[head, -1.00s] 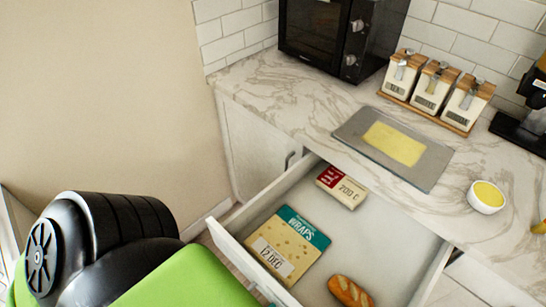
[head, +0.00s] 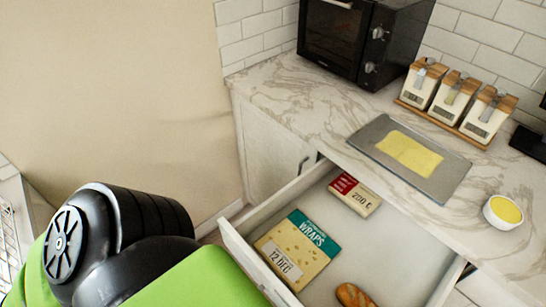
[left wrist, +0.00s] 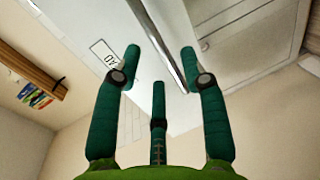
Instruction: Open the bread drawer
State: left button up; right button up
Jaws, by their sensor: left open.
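The bread drawer (head: 239,250) is pulled out from under the marble counter. Inside it lie a wraps packet (head: 298,250), a small box with a red label (head: 354,194) and a bread loaf (head: 354,295), cut by the lower edge. My left gripper (left wrist: 160,65) shows in the left wrist view with its green fingers spread and nothing between them. A metal bar handle (left wrist: 166,45) on a pale front runs beyond and between the fingertips; I cannot tell whether they touch it. In the head view only my left arm shows, and its gripper is hidden. My right gripper is in neither view.
A black microwave (head: 335,40), a rack of several canisters (head: 455,100), a grey board with a yellow sheet (head: 410,158) and a bowl (head: 503,211) stand on the counter (head: 290,95). A closed cabinet door (head: 272,155) is left of the drawer.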

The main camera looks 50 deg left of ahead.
pick_arm(q)
jog(key=s+r, duration=0.1)
jog(key=s, duration=0.6)
jog(key=shift+r, duration=0.2)
